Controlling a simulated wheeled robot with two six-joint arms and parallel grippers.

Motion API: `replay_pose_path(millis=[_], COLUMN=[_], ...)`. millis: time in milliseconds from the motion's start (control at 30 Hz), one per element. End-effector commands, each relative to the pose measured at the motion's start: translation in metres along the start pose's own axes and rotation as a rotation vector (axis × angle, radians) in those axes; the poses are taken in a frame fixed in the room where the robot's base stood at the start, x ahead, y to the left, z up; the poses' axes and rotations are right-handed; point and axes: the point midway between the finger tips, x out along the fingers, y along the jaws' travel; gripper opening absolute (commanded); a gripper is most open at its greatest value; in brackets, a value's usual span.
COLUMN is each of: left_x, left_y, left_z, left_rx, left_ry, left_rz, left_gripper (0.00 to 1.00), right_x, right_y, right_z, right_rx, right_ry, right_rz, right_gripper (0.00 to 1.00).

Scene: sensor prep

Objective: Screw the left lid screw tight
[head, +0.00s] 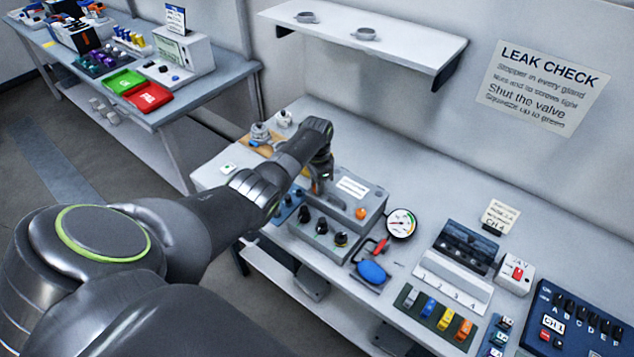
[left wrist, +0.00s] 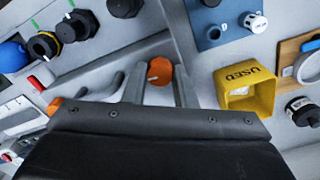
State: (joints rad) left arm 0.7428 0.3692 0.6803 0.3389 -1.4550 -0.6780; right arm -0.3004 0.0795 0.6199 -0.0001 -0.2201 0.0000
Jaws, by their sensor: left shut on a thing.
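A grey box with a white-labelled lid (head: 352,188) stands on the bench in the head view. The right lid screw (head: 361,213), orange, shows at the lid's right end. My left gripper (head: 317,187) is at the lid's left end, pointing down. In the left wrist view its two grey fingers are shut on the left lid screw (left wrist: 158,71), an orange knob with a pale mark. The right lid screw (left wrist: 55,104) peeks out beside the gripper body there. My right gripper is not in view.
Black glands (head: 321,227) line the box's front. A pressure gauge (head: 400,223) and blue squeeze bulb (head: 372,271) are to its right. A yellow USED bin (left wrist: 263,92) and blue holder (left wrist: 212,36) are close to the gripper. A wall shelf (head: 390,50) is above the bench.

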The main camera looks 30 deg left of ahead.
Motion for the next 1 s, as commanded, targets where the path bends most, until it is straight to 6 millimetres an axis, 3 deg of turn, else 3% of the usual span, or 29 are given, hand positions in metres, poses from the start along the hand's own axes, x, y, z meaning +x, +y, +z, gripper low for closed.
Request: replay_pose_path(millis=[1000], left_x=[-0.0012], left_y=[-0.0010], left_z=[-0.0014], left_rx=[0.964], left_ry=[0.002], left_rz=[-0.005], left_gripper=[0.02], right_x=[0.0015], right_y=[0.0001], right_z=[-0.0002], right_rx=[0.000], right_ry=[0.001], right_rz=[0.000], right_gripper=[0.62])
